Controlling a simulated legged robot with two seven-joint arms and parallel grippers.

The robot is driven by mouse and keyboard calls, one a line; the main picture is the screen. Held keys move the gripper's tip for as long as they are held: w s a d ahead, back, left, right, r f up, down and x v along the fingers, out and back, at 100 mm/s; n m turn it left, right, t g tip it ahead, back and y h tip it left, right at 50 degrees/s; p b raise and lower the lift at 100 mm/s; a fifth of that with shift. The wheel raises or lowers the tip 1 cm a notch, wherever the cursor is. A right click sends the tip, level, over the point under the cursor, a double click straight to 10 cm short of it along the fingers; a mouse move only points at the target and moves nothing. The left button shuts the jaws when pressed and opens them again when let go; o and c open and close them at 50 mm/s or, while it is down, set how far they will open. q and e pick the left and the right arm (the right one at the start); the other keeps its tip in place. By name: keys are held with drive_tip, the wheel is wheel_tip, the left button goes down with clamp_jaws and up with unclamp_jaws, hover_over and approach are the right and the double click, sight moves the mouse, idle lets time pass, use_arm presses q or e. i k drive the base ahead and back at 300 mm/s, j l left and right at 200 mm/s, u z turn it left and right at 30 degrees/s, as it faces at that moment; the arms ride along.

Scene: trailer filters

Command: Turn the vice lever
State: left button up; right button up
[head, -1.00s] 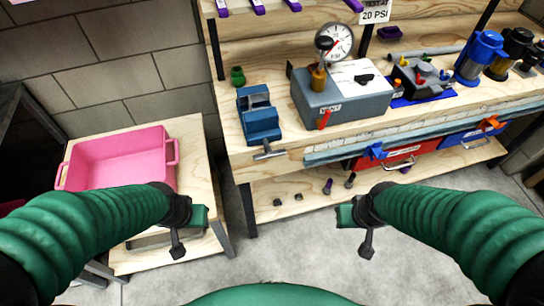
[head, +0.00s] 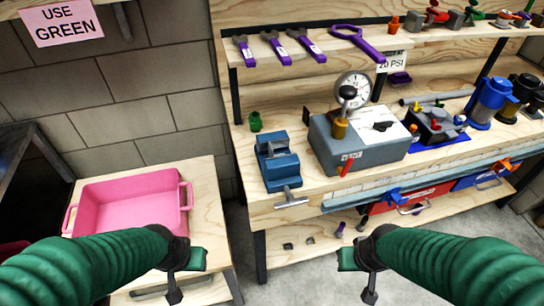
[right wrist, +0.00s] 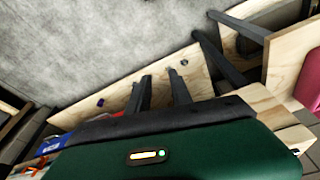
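The blue vice (head: 277,162) is fixed near the left front corner of the wooden workbench. Its grey lever (head: 290,198) sticks out past the bench's front edge, with its bar roughly level. My left gripper (head: 174,292) is low and left of the vice, over the side table. My right gripper (head: 370,292) is low and right of the lever, in front of the bench. Both are apart from the vice. In the right wrist view the right gripper's fingers (right wrist: 160,92) are separated with nothing between them. The left gripper's fingers overlap in view, so its opening is unclear.
A pink bin (head: 130,205) stands on the side table. A grey gauge box (head: 355,145) is right of the vice, and a green fitting (head: 255,121) is behind it. Red (head: 405,200) and blue drawers hang under the bench. A sign (head: 62,22) reads "USE GREEN".

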sight(291, 202)
drive_tip(key=k+l, duration=0.1)
drive_tip(key=k, duration=0.45)
drive_tip(key=k+l+z, duration=0.1)
drive_tip(key=k, duration=0.45)
drive_tip(key=i+j, duration=0.15)
drive_tip(key=i, duration=0.6)
